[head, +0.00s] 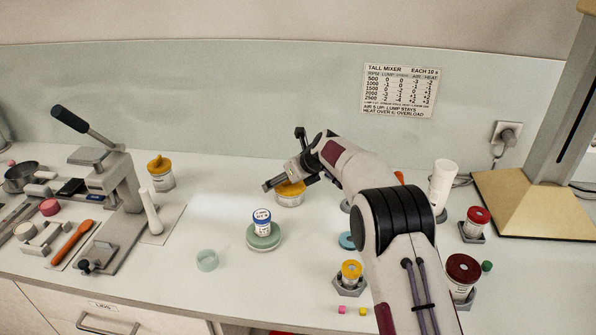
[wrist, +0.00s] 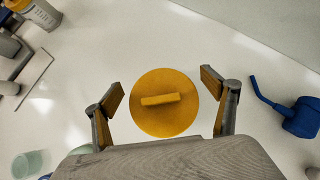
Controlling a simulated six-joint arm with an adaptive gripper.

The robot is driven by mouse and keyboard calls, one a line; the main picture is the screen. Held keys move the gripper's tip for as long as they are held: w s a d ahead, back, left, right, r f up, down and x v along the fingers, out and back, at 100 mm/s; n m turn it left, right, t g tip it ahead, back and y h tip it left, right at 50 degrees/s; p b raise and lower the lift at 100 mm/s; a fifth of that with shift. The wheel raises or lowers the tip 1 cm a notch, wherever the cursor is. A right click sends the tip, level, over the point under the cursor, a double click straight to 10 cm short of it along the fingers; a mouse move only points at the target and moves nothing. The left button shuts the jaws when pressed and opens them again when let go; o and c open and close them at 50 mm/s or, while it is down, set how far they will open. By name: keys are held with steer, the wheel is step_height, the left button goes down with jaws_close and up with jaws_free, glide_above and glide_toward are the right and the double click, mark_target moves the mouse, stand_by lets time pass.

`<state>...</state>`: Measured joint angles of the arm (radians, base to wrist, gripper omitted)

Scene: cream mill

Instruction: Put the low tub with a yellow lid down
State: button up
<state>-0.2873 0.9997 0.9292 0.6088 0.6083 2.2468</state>
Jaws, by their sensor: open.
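The low tub with a yellow lid (head: 290,195) stands on the white bench, left of my arm in the head view. In the wrist view its round yellow lid (wrist: 163,103) with a bar-shaped handle lies between my fingers. My gripper (wrist: 163,93) is open, with one finger on each side of the lid and a visible gap on both sides. In the head view my gripper (head: 279,183) is over the tub and partly hides its lid.
A taller yellow-lidded jar (head: 161,174) stands left by the lever press (head: 115,190). A blue-lidded jar (head: 262,222) sits on a pale green base in front. A clear ring (head: 207,260) lies nearby. A blue object (wrist: 298,117) is right in the wrist view.

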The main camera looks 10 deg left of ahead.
steer(key=shift+v, duration=4.55)
steer(key=s+d+r+n+h, duration=0.1)
steer(key=s+d+r+n, duration=0.65)
steer(key=s, duration=0.45)
steer(key=s+d+r+n+h, duration=0.1)
steer(key=s+d+r+n, duration=0.6)
steer(key=s, duration=0.4)
steer(key=s+d+f+n+h, duration=0.1)
steer(key=s+d+n, duration=0.3)
steer(key=s, duration=0.5)
steer(key=s+d+f+n+h, duration=0.1)
steer(key=s+d+f+n, duration=0.2)
steer(key=s, duration=0.7)
steer(key=s+d+f+n+h, duration=0.2)
steer(key=s+d+n, duration=0.3)
steer(key=s, duration=0.4)
steer(key=shift+s+d, duration=0.3)
steer(key=shift+d, duration=0.4)
steer(key=shift+n, duration=0.25)
